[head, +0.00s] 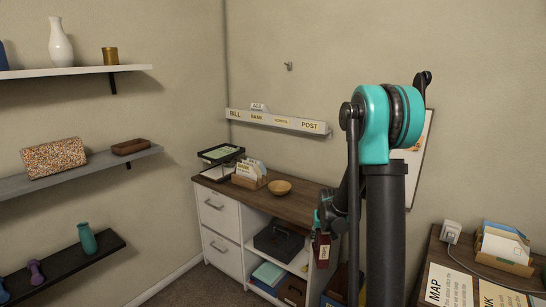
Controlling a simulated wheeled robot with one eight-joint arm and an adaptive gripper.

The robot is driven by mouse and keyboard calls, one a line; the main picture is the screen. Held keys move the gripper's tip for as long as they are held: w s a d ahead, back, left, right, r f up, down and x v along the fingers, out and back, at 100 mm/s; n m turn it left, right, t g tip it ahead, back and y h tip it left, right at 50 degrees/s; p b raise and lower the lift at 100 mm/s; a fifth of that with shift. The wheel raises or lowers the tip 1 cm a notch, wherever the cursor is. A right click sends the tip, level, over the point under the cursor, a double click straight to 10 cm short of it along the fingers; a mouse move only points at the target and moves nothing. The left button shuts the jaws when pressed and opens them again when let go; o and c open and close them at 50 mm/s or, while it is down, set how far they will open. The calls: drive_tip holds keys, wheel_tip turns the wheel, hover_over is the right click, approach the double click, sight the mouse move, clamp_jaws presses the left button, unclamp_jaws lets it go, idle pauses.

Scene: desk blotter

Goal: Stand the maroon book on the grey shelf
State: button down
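The maroon book (322,251) is seen narrow side on, with small pale marks on it, and hangs roughly upright below my gripper (322,230). My gripper appears shut on its top end, though the fingers are small and dark here. The book is in the air in front of the cabinet's right part. The grey shelf (100,169) is on the left wall, well to the left of my gripper.
A white shelf (75,71) with a white vase (60,43) is above the grey one; a black shelf (65,268) with a teal bottle (87,238) is below. A desk (437,253) stands at right.

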sight(321, 255)
drive_tip(key=s+f, duration=0.4)
drive_tip(key=f, duration=0.1)
drive_tip(key=shift+s+f, duration=0.1)
drive_tip(key=shift+s, duration=0.2)
drive_tip(key=shift+s, duration=0.1)
